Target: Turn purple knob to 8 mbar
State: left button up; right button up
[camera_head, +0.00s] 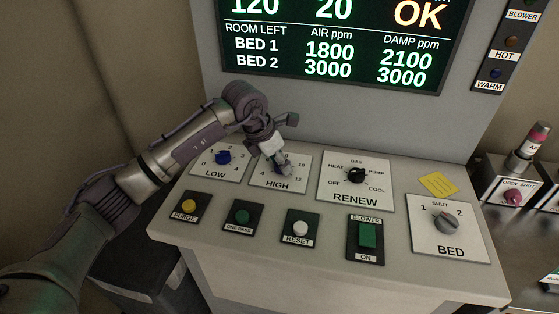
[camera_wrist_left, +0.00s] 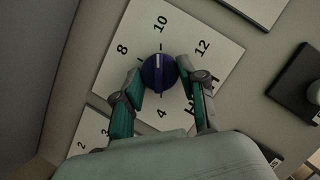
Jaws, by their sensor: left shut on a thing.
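The purple knob (camera_wrist_left: 158,73) sits on the white HIGH dial plate (camera_head: 268,185). In the left wrist view its white mark points up, at about the 10; the 8 is to the upper left of the knob and the 12 to the upper right. My left gripper (camera_head: 279,163) reaches down over this dial and hides most of the knob in the head view. In the left wrist view, its two fingers (camera_wrist_left: 160,88) are shut on the knob from either side. My right gripper is not in view.
The LOW dial with a blue knob (camera_head: 223,157) is close on the left. The RENEW dial's black knob (camera_head: 356,175) is to the right. Buttons, including a white RESET button (camera_head: 301,228), line the front. A grey BED knob (camera_head: 446,222) and a display (camera_head: 345,45) also show.

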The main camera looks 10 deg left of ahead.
pick_arm(q)
jog(key=shift+n, duration=0.3)
jog(key=n+y+b, duration=0.1)
jog(key=n+b, duration=0.1)
jog(key=n+t+y+b, duration=0.1)
jog(key=n+b, duration=0.1)
jog(key=n, duration=0.1)
jog(key=shift+d+f, duration=0.1)
jog(key=shift+d, duration=0.1)
jog(key=n+b, duration=0.1)
jog(key=n, duration=0.1)
jog(key=n+y+b, duration=0.1)
jog(key=n, duration=0.1)
jog(key=shift+d+y, duration=0.15)
jog(key=shift+y, duration=0.15)
jog(key=shift+n+y+b, duration=0.4)
jog(key=shift+n+b, duration=0.4)
jog(key=shift+n, duration=0.3)
jog(key=o, duration=1.1)
jog(key=shift+s, duration=0.1)
jog(key=shift+o, duration=0.2)
